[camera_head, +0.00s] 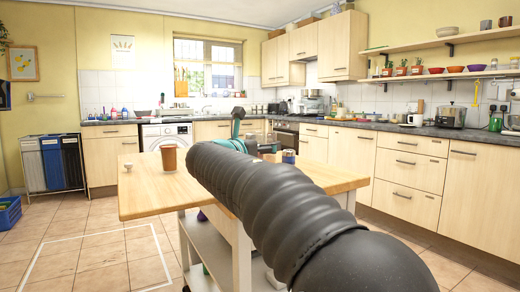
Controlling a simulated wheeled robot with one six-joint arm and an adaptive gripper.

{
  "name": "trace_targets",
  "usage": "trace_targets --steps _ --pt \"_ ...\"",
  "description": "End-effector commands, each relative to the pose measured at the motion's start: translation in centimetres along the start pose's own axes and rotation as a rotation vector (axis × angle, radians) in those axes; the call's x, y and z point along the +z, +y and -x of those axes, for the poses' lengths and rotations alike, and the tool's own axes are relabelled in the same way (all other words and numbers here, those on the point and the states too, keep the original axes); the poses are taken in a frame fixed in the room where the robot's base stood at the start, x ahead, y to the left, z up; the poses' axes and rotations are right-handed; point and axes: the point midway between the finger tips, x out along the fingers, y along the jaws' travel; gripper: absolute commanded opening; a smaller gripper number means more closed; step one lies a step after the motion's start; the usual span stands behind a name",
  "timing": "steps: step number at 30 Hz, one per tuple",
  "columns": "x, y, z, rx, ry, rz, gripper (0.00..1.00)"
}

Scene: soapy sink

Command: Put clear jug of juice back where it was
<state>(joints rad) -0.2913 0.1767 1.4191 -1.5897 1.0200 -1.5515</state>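My arm reaches from the lower right over a wooden-topped island. My gripper (240,125) is at its far end, above the far part of the island top, and is mostly hidden behind the arm. A see-through, jug-like thing (266,141) shows just right of the gripper. It is small and partly covered by the arm, so I cannot tell whether it is the juice jug, or whether it is held or standing. The gripper's fingers are not clear enough to show whether they are open or shut.
The island top (145,202) bears a brown cup (168,157), a small white item (128,166) and a dark-blue jar (288,157). Cluttered counters line the back and right walls. A washing machine (167,136) stands at the back. Tiled floor (100,245) is open at left.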

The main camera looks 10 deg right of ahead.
Motion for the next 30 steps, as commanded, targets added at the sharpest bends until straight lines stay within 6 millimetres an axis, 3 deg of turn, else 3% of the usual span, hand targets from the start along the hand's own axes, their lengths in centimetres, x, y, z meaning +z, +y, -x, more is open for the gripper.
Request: trace_targets --steps 11,12,13,25,30 --pt "-0.2 -0.1 0.0 0.000 -0.003 -0.002 0.19" --pt "-0.2 0.0 0.0 0.000 -0.001 -0.001 0.95" --pt "-0.2 0.0 0.0 0.000 -0.001 -0.001 1.00" --pt "0.2 0.0 0.0 0.000 -0.001 -0.001 1.00" --pt "0.1 0.1 2.0 0.003 -0.001 -0.001 1.00"
